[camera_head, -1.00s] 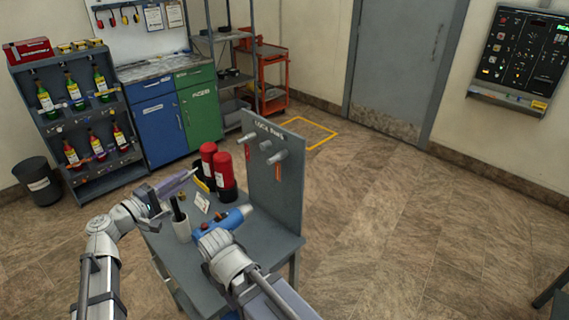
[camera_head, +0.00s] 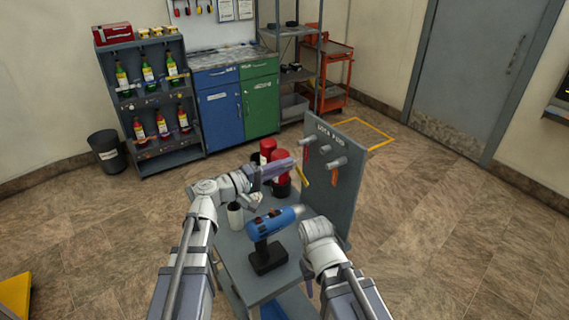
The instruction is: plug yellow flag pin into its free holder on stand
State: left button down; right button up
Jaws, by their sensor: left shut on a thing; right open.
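The stand is an upright grey board (camera_head: 345,195) with lettering on top, at the right edge of the small grey table. Several short grey holders (camera_head: 336,163) stick out of its face, and red and orange tags (camera_head: 334,177) hang there. My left gripper (camera_head: 286,168) is shut in front of the red canisters, just left of the board. A yellow strip (camera_head: 304,177) shows at its tip, apparently the yellow flag pin, short of the board; its pin end is too small to make out. My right gripper (camera_head: 309,277) is open and low by the table's front right edge.
A blue drill (camera_head: 272,230) stands on the table (camera_head: 240,268) between my arms. A white cup (camera_head: 235,215) is left of it. Red canisters (camera_head: 267,148) stand behind my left gripper. A bottle rack (camera_head: 150,95) and cabinets (camera_head: 218,115) are at the back.

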aim_at(301, 159)
pick_arm(q)
jog(key=shift+s, duration=0.1)
jog(key=shift+d, duration=0.15)
jog(key=shift+x, duration=2.9)
jog(key=shift+x, duration=2.05)
jog(key=c, duration=0.7)
grip_release()
jog(key=v, duration=0.7)
jog(key=shift+s+a, duration=0.15)
jog(key=shift+a, duration=0.2)
